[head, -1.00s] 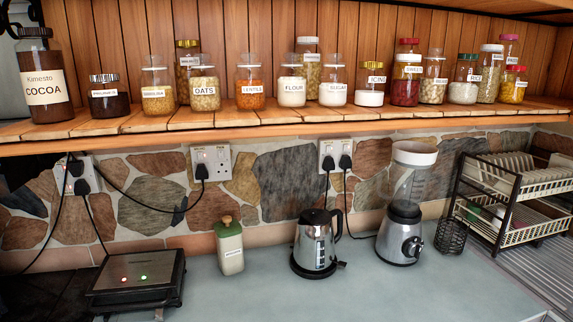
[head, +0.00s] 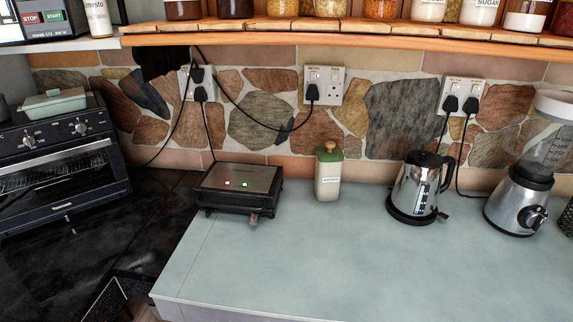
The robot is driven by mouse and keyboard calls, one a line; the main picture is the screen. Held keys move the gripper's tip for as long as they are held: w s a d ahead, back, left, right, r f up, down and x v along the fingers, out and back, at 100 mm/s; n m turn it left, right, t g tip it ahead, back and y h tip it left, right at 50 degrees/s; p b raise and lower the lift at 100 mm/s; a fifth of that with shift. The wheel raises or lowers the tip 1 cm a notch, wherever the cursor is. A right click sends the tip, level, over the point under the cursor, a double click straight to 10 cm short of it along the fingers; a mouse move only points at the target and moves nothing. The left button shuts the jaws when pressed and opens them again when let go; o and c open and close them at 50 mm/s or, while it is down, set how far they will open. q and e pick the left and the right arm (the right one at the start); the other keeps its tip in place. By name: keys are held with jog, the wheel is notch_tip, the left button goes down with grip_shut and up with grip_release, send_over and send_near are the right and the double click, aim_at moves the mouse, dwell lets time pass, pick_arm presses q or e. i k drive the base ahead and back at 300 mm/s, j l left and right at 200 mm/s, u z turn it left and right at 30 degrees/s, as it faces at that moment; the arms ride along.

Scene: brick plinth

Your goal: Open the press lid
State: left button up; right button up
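The press (head: 238,187) is a black, low appliance with a flat grey metal lid (head: 239,178) on top. It sits at the left end of the pale counter, and its lid is down. Red and green lights glow on the lid. A small handle (head: 254,217) sticks out at its front edge. Neither of my grippers shows in the head view.
A cream bottle (head: 328,175) stands just right of the press, then a kettle (head: 418,187) and a blender (head: 523,190). A toaster oven (head: 58,160) stands at left. A shelf (head: 330,33) with jars runs above. The counter (head: 330,260) in front is clear.

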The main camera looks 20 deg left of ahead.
aim_at(257, 185)
jog(key=k+u, duration=0.15)
jog(key=u, duration=0.2)
jog(key=k+j+u, duration=0.15)
jog(key=u, duration=0.2)
jog(key=k+j+u, duration=0.15)
jog(key=u, duration=0.2)
